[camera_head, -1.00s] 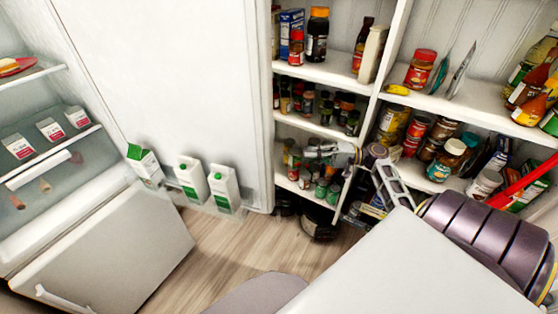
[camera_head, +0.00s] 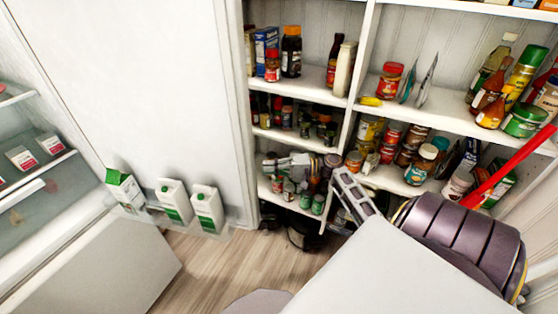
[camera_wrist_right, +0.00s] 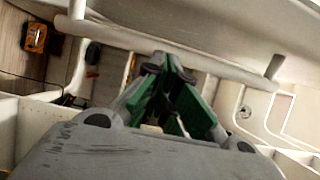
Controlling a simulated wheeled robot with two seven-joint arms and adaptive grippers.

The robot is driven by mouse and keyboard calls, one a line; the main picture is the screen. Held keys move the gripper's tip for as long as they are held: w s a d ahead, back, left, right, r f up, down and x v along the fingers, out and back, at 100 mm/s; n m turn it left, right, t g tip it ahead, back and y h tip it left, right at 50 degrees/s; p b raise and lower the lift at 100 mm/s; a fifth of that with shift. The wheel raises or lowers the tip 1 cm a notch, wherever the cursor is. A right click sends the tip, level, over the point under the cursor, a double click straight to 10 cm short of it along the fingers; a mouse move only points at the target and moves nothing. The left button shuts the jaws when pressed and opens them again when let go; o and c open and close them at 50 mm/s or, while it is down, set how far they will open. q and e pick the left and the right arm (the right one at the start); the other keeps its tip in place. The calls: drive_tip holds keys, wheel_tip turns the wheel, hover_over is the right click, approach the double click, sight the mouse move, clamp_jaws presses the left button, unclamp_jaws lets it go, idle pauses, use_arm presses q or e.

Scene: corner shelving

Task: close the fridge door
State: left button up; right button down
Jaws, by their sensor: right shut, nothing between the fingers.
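The fridge door (camera_head: 130,70) stands open as a tall white panel left of centre in the head view, its inner side facing me. Its rack holds white-and-green cartons (camera_head: 174,202). The open fridge interior (camera_head: 35,205) is at the far left. My right gripper (camera_head: 268,168) is to the right of the door's edge, in front of the shelves. In the wrist view its green-padded fingers (camera_wrist_right: 165,70) are together and empty. A pale bar (camera_wrist_right: 190,62) on posts, perhaps the door handle, runs close behind the fingertips; I cannot tell if they touch. My left gripper is not in view.
Corner shelves (camera_head: 362,75) full of jars, bottles and boxes stand right of the door, close around my right arm. A white lower drawer front (camera_head: 100,270) is below the fridge interior. Wooden floor (camera_head: 225,262) is clear between them.

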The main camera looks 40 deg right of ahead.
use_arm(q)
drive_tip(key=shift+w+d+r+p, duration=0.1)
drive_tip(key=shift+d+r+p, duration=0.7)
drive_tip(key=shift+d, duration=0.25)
use_arm(e)
drive_tip(key=shift+s+a, duration=0.2)
drive_tip(key=shift+a, duration=0.55)
drive_tip(key=shift+s+a, duration=0.2)
drive_tip(key=shift+a, duration=0.6)
drive_tip(key=shift+s+a, duration=0.2)
drive_tip(key=shift+a, duration=0.55)
drive_tip(key=shift+a, duration=0.1)
